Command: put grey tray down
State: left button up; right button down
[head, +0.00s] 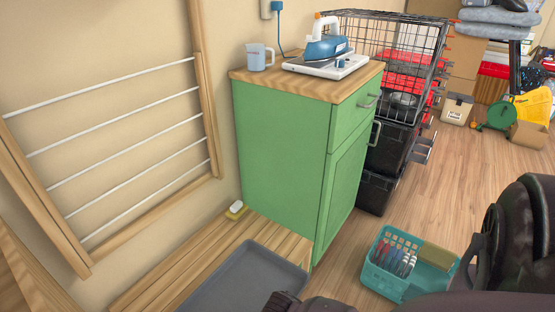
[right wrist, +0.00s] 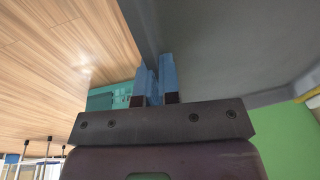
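The grey tray (head: 240,285) is at the bottom of the head view, cut off by the frame edge. It overlaps the low wooden slatted bench (head: 185,262) in front of the green cabinet; I cannot tell whether it rests on it or is held above it. In the right wrist view the tray (right wrist: 225,45) fills the upper right. My right gripper (right wrist: 157,68) has its blue fingers on either side of the tray's wall and is shut on it. In the head view only dark parts of my right arm show. My left gripper is not in view.
A yellow and white sponge (head: 236,210) lies at the bench's wall end. The green cabinet (head: 285,150) bears an iron (head: 327,45) and a jug (head: 259,57). A teal basket (head: 385,282) stands on the floor at right. A drying rack (head: 125,150) is on the left wall.

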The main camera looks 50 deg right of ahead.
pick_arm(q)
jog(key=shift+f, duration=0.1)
pick_arm(e)
jog(key=shift+f, duration=0.15)
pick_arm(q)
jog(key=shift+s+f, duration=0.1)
pick_arm(e)
jog(key=c, duration=1.3)
grip_release()
jog(key=shift+c, duration=0.2)
jog(key=r, duration=0.1)
jog(key=r+p, duration=0.1)
jog(key=r, duration=0.1)
jog(key=r+p, duration=0.1)
jog(key=shift+a+r, duration=0.25)
jog(key=shift+r, duration=0.15)
pick_arm(q)
jog(key=p, duration=0.1)
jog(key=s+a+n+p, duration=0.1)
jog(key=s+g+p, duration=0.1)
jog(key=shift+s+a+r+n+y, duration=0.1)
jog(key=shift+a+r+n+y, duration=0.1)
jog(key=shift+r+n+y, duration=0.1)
pick_arm(e)
notch_tip(320, 180, up, 7)
jog(key=s+a, duration=0.1)
jog(key=shift+s, duration=0.4)
